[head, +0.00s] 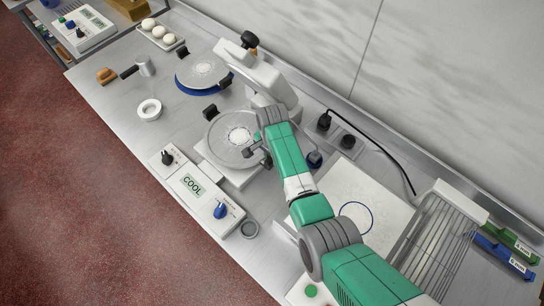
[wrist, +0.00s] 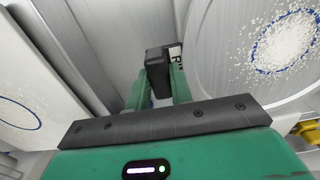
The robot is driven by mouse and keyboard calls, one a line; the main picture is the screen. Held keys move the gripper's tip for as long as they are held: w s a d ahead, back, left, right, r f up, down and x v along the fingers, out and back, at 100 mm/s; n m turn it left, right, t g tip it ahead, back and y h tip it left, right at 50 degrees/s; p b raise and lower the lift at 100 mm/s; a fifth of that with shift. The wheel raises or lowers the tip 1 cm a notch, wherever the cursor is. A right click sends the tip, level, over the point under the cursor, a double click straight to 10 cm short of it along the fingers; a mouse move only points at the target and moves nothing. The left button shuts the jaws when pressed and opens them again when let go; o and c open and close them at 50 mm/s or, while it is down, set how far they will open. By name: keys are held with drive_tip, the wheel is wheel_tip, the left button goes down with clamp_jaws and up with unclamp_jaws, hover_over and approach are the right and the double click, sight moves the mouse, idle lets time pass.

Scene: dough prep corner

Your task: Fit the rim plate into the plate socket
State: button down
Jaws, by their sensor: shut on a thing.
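My gripper (wrist: 160,90) points down and its fingers are shut on a black block with a white label, on which an "R" shows. I take this block (wrist: 155,65) to be the rim plate or its grip. It is close to the edge of a round grey disc (wrist: 240,85) with white powder inside a blue ring; I cannot tell if they are joined. In the head view my gripper (head: 257,158) is at the right edge of this disc (head: 220,148), partly covered by my arm. I cannot make out the plate socket.
A second disc (head: 190,76) on a blue base stands behind, near a white machine arm (head: 265,75). A control box reading COOL (head: 195,187) is in front. A white board with a blue circle (head: 335,190) and a wire rack (head: 430,250) lie right.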

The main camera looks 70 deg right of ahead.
drive_tip(key=shift+f, duration=0.25)
drive_tip(key=c, duration=1.3)
unclamp_jaws()
drive_tip(key=shift+o, duration=0.7)
drive_tip(key=shift+f, duration=0.1)
wheel_tip(320, 180, up, 8)
drive_tip(key=p, duration=0.7)
